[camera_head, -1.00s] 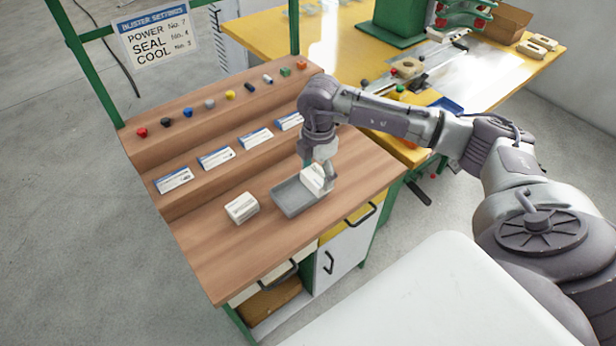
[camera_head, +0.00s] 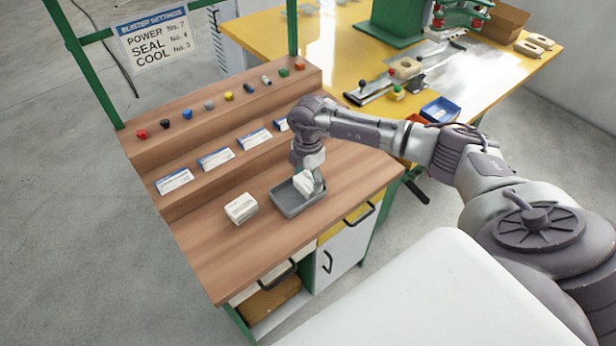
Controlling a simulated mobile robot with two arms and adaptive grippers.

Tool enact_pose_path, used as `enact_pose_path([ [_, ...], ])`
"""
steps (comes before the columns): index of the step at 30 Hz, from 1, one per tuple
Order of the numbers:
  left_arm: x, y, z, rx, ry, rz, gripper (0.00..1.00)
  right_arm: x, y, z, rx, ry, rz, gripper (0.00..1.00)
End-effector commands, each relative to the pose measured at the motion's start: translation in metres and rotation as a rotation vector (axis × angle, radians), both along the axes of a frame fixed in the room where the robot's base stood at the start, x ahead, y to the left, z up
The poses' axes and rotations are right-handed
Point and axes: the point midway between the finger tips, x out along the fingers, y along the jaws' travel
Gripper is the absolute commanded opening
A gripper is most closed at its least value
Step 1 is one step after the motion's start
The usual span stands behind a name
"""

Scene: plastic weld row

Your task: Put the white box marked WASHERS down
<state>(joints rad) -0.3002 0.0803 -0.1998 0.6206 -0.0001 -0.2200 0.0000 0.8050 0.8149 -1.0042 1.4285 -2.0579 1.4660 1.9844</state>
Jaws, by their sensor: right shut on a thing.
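My right gripper (camera_head: 314,184) is low over the grey tray (camera_head: 287,206) on the wooden bench. It is shut on a small white box (camera_head: 303,184), which is in or just above the tray's right part. The fingers partly cover the box, and its marking is too small to read. I cannot tell whether the box touches the tray floor. Another white box (camera_head: 241,208) stands on the bench just left of the tray, apart from it. My left gripper is not in view.
Blue and white cards (camera_head: 215,158) stand along the step behind the tray, with several coloured knobs (camera_head: 209,104) on the shelf above. The bench top (camera_head: 215,260) is clear in front of the white box. A yellow table (camera_head: 345,60) with a green machine stands behind at right.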

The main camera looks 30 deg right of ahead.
Motion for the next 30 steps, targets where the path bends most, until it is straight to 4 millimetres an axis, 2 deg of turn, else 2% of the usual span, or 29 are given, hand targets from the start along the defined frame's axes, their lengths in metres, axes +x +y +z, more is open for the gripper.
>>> enact_pose_path([
  [1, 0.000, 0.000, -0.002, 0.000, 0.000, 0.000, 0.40, 0.000, 0.000, -0.003, 0.000, 0.000, 0.000, 0.32],
  [2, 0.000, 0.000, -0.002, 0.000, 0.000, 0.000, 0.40, 0.000, 0.000, -0.003, 0.000, 0.000, 0.000, 0.74],
  [6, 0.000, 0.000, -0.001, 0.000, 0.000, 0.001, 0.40, 0.000, 0.000, -0.002, 0.000, 0.001, 0.000, 0.97],
  [15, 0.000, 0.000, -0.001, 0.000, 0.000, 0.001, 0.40, 0.000, 0.000, -0.002, 0.000, 0.000, 0.000, 0.97],
  [20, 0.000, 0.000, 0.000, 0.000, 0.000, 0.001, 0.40, 0.001, 0.000, 0.007, 0.000, -0.002, 0.001, 0.97],
  [23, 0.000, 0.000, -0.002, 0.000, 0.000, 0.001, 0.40, 0.001, 0.000, 0.023, -0.001, -0.005, 0.002, 0.97],
  [30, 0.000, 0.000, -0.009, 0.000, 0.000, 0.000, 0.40, 0.001, 0.000, 0.075, 0.000, -0.006, 0.002, 0.97],
])
